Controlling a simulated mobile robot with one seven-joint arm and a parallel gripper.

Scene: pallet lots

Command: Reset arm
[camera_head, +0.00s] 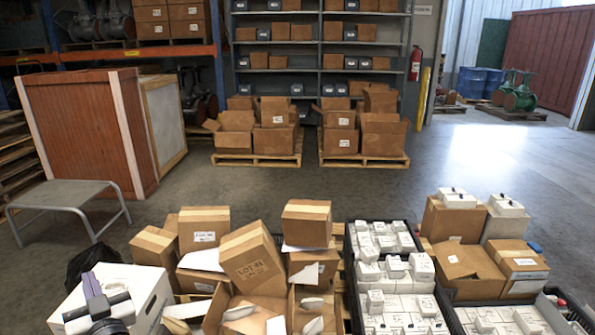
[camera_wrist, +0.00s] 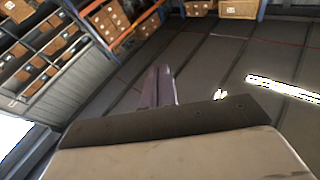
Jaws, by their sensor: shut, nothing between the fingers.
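My gripper (camera_head: 92,284) shows at the lower left of the head view, in front of a white box (camera_head: 125,290). Its fingers point up in the picture. In the wrist view its narrow grey-purple fingers (camera_wrist: 159,86) lie side by side, shut with nothing between them. Most of my arm is outside the head view.
Several cardboard boxes (camera_head: 249,257) and black crates of small white boxes (camera_head: 370,238) crowd the near foreground. A grey step stool (camera_head: 68,194) and a large wooden crate (camera_head: 80,125) stand left. Middle floor is clear before two loaded pallets (camera_head: 256,158).

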